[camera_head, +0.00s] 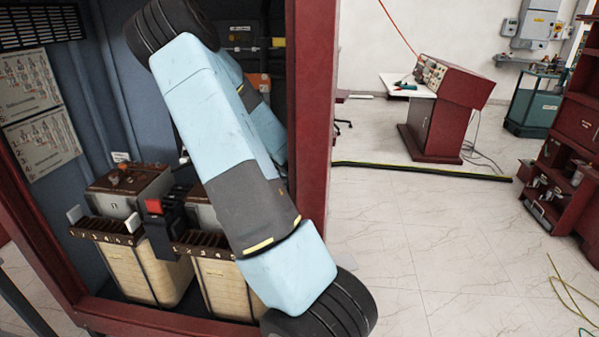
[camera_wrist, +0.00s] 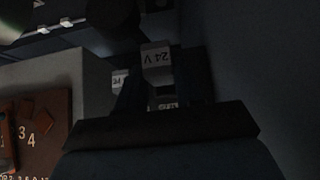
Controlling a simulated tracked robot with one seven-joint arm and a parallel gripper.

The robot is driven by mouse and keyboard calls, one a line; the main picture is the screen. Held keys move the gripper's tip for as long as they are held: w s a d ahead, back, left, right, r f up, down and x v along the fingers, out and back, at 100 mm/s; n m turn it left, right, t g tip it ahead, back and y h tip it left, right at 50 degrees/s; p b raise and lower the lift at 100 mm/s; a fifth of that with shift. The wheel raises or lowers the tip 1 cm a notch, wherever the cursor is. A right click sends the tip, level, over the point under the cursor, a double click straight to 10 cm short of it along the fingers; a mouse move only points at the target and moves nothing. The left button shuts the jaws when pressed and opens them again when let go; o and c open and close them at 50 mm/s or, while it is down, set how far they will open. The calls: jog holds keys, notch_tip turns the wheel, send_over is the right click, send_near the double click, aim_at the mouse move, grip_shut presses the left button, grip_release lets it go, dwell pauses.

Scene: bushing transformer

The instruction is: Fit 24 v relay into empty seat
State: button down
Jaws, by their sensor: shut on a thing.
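The 24 V relay (camera_wrist: 155,60) is a small pale block in the wrist view, with its "24 V" label upside down. My gripper (camera_wrist: 157,78) is shut on it, with dark fingers on both sides. In the head view my own arm crosses in front of the open cabinet (camera_head: 316,150) and hides the gripper and relay. The empty seat cannot be made out; the wrist view is very dark around the relay.
Other pale labelled blocks (camera_wrist: 119,78) show close behind the relay. A brown panel with numbers (camera_wrist: 40,130) is at the left. In the head view, transformer units (camera_head: 150,265) stand low in the cabinet. Open tiled floor (camera_head: 430,240) lies to the right.

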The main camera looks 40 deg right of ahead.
jog(key=shift+f, duration=1.75)
jog(key=shift+f, duration=1.25)
dwell(0.7)
jog(key=c, duration=0.7)
grip_release()
jog(key=shift+o, duration=0.2)
jog(key=shift+s, duration=0.1)
jog(key=shift+v, duration=3.65)
jog(key=shift+f, duration=0.1)
